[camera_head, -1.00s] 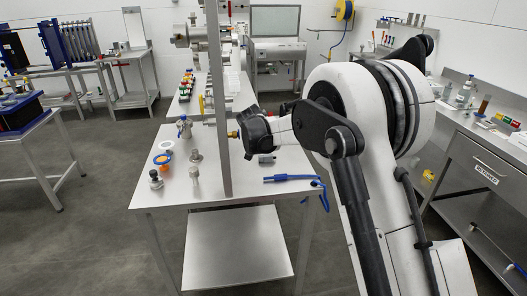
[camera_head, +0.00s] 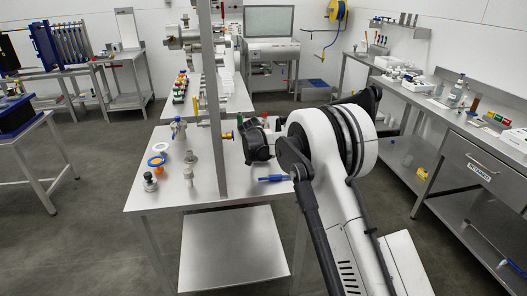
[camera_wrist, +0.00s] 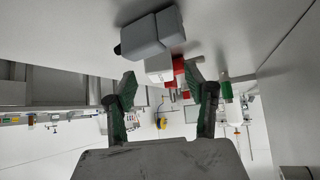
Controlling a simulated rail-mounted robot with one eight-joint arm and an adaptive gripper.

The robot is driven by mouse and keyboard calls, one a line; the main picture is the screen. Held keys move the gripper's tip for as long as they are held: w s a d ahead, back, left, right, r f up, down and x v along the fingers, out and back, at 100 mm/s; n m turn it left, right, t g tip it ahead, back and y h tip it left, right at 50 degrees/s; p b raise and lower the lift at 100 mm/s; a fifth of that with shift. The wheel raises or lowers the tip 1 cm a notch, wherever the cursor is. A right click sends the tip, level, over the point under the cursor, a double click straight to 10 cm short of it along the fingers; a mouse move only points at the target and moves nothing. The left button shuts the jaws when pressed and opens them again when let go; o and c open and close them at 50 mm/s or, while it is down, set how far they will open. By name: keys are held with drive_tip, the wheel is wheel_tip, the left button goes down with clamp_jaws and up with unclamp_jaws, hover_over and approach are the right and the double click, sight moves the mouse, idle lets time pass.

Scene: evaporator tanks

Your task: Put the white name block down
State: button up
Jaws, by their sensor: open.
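In the wrist view, which looks upside down, my gripper (camera_wrist: 164,92) is open, with its two green-padded fingers wide apart. A white block with red parts beside it (camera_wrist: 159,66) shows just past the fingertips, between them in the picture. No lettering is readable, so I cannot tell for sure that it is the name block. It appears to be clear of both fingers. A grey block with a dark end (camera_wrist: 153,36) sits on the grey tabletop near it. In the head view my arm hides the fingers and the spot in front of them.
Coloured pieces (camera_head: 180,88) stand farther back. A side bench with a drawer (camera_head: 480,165) is at right.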

drive_tip(key=shift+x, duration=2)
drive_tip(key=shift+w+r, duration=0.1)
drive_tip(key=shift+c, duration=0.3)
clamp_jaws()
